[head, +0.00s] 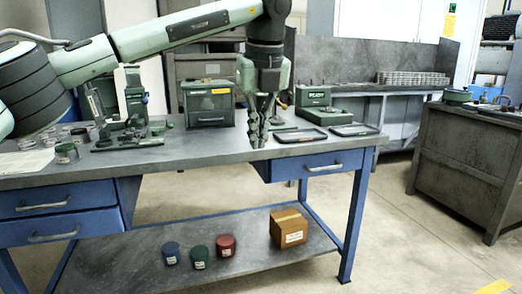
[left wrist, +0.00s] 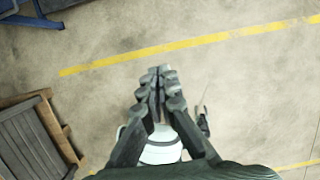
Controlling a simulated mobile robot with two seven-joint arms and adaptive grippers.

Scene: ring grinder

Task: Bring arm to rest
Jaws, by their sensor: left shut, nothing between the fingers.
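My left arm comes in from the left in the head view and bends down over the workbench (head: 230,157). My left gripper (head: 257,143) points downward at the middle of the bench, near its front edge, with its fingers shut and nothing between them. In the left wrist view its shut fingers (left wrist: 158,75) show over bare concrete floor. My right gripper is in neither view.
A green-fronted box (head: 208,103) and a green device (head: 318,105) stand on the bench, with black trays (head: 355,130) to the right. Rings and tools (head: 125,125) lie at left. Jars (head: 198,257) and a cardboard box (head: 288,229) are on the lower shelf.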

